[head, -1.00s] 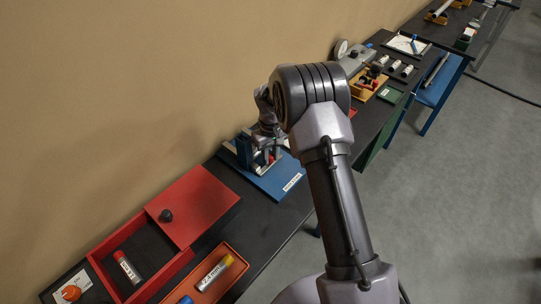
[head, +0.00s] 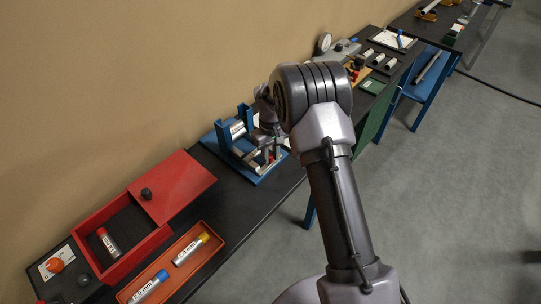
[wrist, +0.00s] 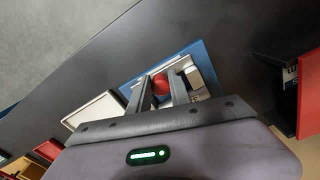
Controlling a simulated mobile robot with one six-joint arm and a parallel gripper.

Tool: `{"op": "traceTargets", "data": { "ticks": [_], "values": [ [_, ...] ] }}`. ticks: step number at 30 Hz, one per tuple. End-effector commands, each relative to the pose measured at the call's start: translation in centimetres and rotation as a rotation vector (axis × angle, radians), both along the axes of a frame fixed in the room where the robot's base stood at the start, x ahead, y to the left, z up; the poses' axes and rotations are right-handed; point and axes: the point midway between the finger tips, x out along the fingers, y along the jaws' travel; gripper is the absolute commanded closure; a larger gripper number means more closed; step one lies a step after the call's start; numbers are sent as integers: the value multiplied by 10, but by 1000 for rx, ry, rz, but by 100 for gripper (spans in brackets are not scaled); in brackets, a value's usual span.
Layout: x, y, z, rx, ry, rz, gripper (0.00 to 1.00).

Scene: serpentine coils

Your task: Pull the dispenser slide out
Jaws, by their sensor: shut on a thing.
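The dispenser stands on the bench left of my forearm in the head view, with a blue base plate (head: 211,143) and blue uprights (head: 222,134). A silver tube (head: 237,129) shows between the uprights. My gripper (wrist: 160,82) is shut on the red knob (wrist: 161,85) of the slide, with one finger on each side of it. Pale metal of the slide shows around the fingers in the wrist view. In the head view my wrist hides part of the dispenser, so how far the slide is out is hard to tell.
A red box (head: 123,268) with a part-open red lid (head: 172,187) stands front left on the black bench (head: 236,200). An orange tray (head: 213,241) holds labelled tubes beside it. A dial gauge (head: 324,43) and other fixtures stand beyond my arm. Open floor lies to the right.

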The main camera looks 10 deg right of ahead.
Motion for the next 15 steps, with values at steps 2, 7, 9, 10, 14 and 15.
{"op": "traceTargets", "data": {
  "ticks": [2,7,9,10,14,15],
  "values": [
    [-1,-2,-1,-2,3,-1,100],
    [-1,-2,-1,-2,3,-1,70],
    [-1,-2,-1,-2,3,-1,56],
    [-1,-2,-1,-2,3,-1,54],
    [-1,-1,-1,-2,3,-1,54],
    [-1,-1,0,-2,3,-1,54]
  ]
}}
